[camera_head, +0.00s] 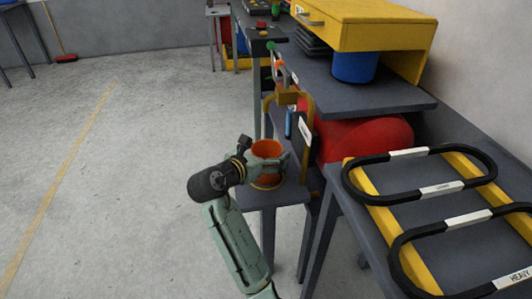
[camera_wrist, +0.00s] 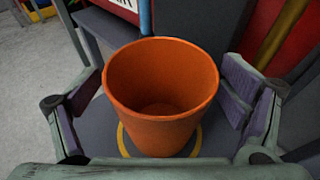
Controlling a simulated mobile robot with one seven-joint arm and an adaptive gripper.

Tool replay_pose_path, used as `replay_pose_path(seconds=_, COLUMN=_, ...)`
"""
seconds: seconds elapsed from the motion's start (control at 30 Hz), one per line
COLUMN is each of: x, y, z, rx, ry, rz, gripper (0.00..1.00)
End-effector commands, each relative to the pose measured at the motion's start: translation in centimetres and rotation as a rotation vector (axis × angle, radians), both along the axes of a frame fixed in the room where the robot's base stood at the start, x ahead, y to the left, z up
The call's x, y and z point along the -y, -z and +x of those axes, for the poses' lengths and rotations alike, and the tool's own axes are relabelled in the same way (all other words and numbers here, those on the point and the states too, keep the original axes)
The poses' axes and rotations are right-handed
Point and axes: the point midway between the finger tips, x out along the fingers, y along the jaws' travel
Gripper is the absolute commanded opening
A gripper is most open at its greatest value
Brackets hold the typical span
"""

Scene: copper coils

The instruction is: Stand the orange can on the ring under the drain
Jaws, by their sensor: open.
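The orange can (camera_wrist: 155,125) stands upright and looks empty in the middle of the wrist view. It also shows in the head view (camera_head: 267,149), on a small grey stand (camera_head: 283,195). A yellow ring (camera_wrist: 122,142) marks the surface around the can's base; its far part is hidden by the can. My gripper (camera_wrist: 163,97) is open, with one finger on each side of the can and visible gaps between. It also shows around the can in the head view (camera_head: 266,165). A yellow pipe-like frame (camera_head: 309,110) rises just behind the can; I cannot tell where the drain opening is.
A red tank (camera_head: 365,138) lies under the grey bench behind the stand. A grey table (camera_head: 450,235) with black coil loops (camera_head: 420,150) on yellow bars is at the right. A blue cylinder (camera_head: 354,66) sits under the yellow housing. Open floor (camera_head: 130,180) lies to the left.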

Motion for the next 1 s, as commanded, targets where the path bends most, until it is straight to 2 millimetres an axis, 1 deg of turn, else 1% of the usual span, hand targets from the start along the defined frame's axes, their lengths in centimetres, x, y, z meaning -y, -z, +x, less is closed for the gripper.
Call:
replay_pose_path(seconds=0.17, x=0.0, y=0.0, z=0.0, rx=0.000, ry=0.000, rz=0.000, gripper=0.91)
replay_pose_path(seconds=0.27, x=0.0, y=-0.4, z=0.0, rx=0.002, ry=-0.001, rz=-0.001, gripper=0.91)
replay_pose_path(seconds=0.33, x=-0.5, y=-0.5, z=-0.5, rx=0.000, ry=-0.003, rz=0.001, gripper=0.91)
replay_pose_path(seconds=0.47, x=-1.7, y=-1.2, z=-2.3, rx=0.002, ry=-0.004, rz=0.001, gripper=0.91)
replay_pose_path(seconds=0.7, x=-4.5, y=-2.8, z=-6.6, rx=0.001, ry=-0.005, rz=0.002, gripper=0.91)
replay_pose_path(seconds=0.8, x=-5.3, y=-3.3, z=-7.9, rx=0.001, ry=-0.004, rz=0.002, gripper=0.91)
replay_pose_path(seconds=1.0, x=-6.2, y=-3.9, z=-9.4, rx=0.001, ry=-0.002, rz=0.001, gripper=0.91)
